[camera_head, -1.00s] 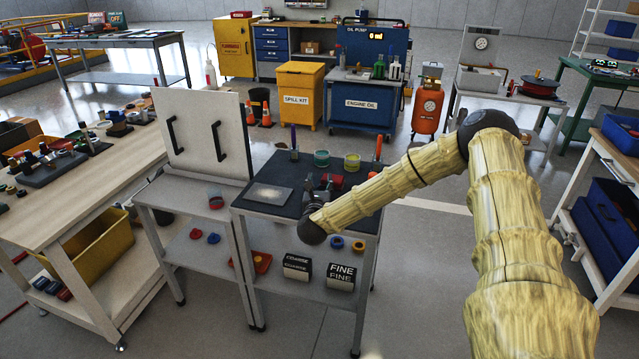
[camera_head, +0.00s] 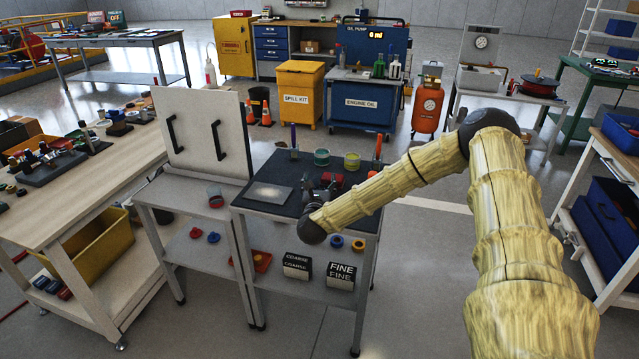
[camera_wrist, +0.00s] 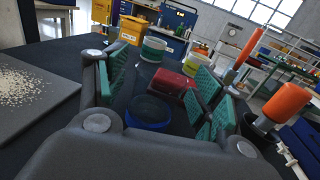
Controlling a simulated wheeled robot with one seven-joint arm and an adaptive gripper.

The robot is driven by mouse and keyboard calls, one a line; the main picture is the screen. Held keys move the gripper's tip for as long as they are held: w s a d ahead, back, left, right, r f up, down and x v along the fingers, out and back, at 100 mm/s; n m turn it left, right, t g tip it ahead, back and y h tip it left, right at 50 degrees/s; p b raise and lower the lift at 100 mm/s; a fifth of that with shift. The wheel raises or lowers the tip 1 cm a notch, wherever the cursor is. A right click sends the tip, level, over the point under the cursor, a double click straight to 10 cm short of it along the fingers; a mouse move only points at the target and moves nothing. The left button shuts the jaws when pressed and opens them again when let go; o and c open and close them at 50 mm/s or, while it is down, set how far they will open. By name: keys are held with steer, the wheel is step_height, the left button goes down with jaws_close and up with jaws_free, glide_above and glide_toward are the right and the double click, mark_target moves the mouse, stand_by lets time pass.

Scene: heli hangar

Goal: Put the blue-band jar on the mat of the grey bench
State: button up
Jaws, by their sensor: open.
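The blue-band jar (camera_wrist: 148,112), with a dark lid and a blue band, stands on the dark top of the grey bench (camera_head: 292,218). In the wrist view it sits between my gripper's green-padded fingers, close to the palm. My gripper (camera_wrist: 160,82) is open, with visible gaps between the pads and the jar. In the head view my gripper (camera_head: 320,194) is low over the bench top and the jar cannot be made out behind it. A dark square mat with a pale speckled patch (camera_head: 268,193) lies on the bench's left side; it also shows in the wrist view (camera_wrist: 40,100).
A red block (camera_wrist: 172,82) is just beyond the jar. A green-band jar (camera_wrist: 152,50) and a yellowish jar (camera_head: 352,161) stand further back. Orange-handled tools (camera_wrist: 285,104) stand upright at right. A white panel with black handles (camera_head: 203,133) rises left of the bench.

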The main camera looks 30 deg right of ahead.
steer(key=b+v, duration=0.2)
steer(key=v, duration=0.9)
steer(key=shift+s+a, duration=0.25)
steer(key=s+a+f+n+g+y+p, duration=0.2)
steer(key=s+a+f+n+y, duration=0.45)
steer(key=a+f+n, duration=0.45)
steer(key=s+a+f+n+g+y+p, duration=0.1)
steer(key=s+a+f+n+g+y, duration=0.1)
steer(key=s+a+f+n+y, duration=0.75)
steer(key=s+a+f+n+g+h+p, duration=0.1)
steer(key=s+a+f+n+g+h, duration=0.15)
steer(key=s+n, duration=0.45)
steer(key=s+a+f+n+g+h+p, duration=0.1)
steer(key=s+a+f+n+g, duration=0.2)
steer(key=s+n, duration=0.35)
steer(key=s+d+n+g, duration=0.2)
steer(key=s+n, duration=0.2)
steer(key=s, duration=0.2)
steer(key=s+d+n+g+h+p, duration=0.1)
steer(key=s+d+n+g, duration=0.1)
steer(key=s+n, duration=0.2)
steer(key=s, duration=0.3)
steer(key=shift+s+r+n, duration=0.25)
steer(key=shift+s+n, duration=0.05)
steer(key=shift+g, duration=0.25)
